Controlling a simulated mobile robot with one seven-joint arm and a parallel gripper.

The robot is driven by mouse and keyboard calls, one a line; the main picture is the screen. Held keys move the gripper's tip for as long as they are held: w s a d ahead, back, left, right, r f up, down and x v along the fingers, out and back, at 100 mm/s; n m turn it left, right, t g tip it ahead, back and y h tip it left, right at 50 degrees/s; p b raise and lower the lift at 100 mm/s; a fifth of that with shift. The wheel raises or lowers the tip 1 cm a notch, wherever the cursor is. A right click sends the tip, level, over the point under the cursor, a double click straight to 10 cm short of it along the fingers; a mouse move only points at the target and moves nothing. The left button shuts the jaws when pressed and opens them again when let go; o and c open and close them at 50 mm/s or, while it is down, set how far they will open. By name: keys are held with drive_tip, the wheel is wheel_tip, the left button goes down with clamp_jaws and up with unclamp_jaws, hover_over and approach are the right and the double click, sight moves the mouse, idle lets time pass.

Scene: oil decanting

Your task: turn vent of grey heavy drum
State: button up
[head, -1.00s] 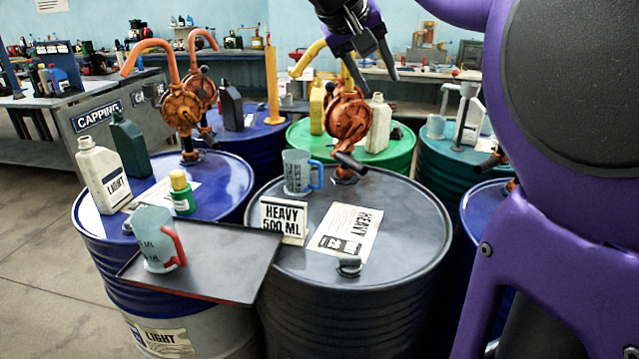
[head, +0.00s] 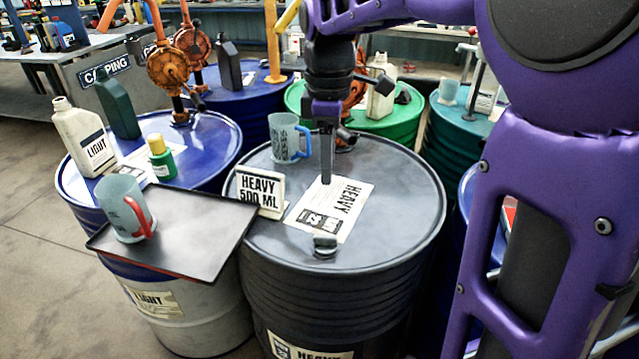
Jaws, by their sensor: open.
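The grey heavy drum (head: 400,215) stands in the middle of the head view, with a HEAVY label sheet (head: 345,205) on its lid. Its vent (head: 325,246), a small dark cap with a raised grip, sits near the lid's front edge. My gripper (head: 327,180) points down over the lid, behind the vent in the picture and apart from it. The gripper is seen edge-on, so one finger mostly covers the other; it is open and holds nothing. My wrist hides most of the drum's pump.
A HEAVY 500 ML sign (head: 260,191) and a blue-handled jug (head: 284,138) stand on the grey drum. A black tray (head: 195,225) with a red-handled jug (head: 122,205) lies to the left. A blue drum (head: 215,150) carries bottles. The lid around the vent is clear.

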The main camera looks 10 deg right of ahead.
sight(326, 236)
wheel_tip(326, 236, down, 18)
drive_tip(key=b, duration=0.3)
drive_tip(key=shift+a+r, duration=0.1)
drive_tip(key=shift+r, duration=0.15)
clamp_jaws()
